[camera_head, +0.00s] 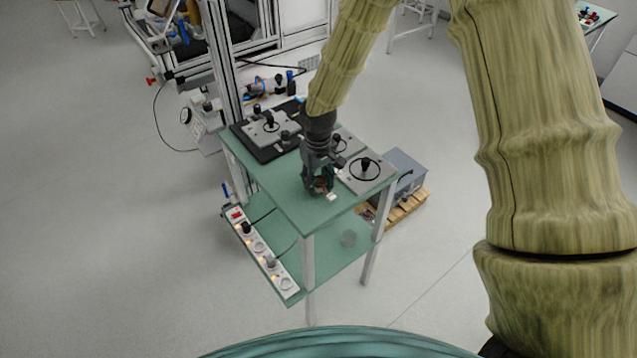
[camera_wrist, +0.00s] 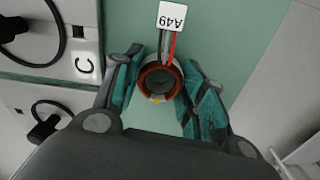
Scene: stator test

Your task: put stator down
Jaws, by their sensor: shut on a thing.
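The stator (camera_wrist: 147,82) is a short ring with copper-coloured windings inside. The white tag also shows there (camera_head: 332,197). I cannot tell whether the stator touches the table.
Grey plates with black knobs and rings, one a fixture (camera_head: 366,168) at the right, stand along the table's back and right. A black-based fixture (camera_head: 268,130) stands at the back left. The table's front left is clear. A power strip (camera_head: 262,250) lies on the lower shelf.

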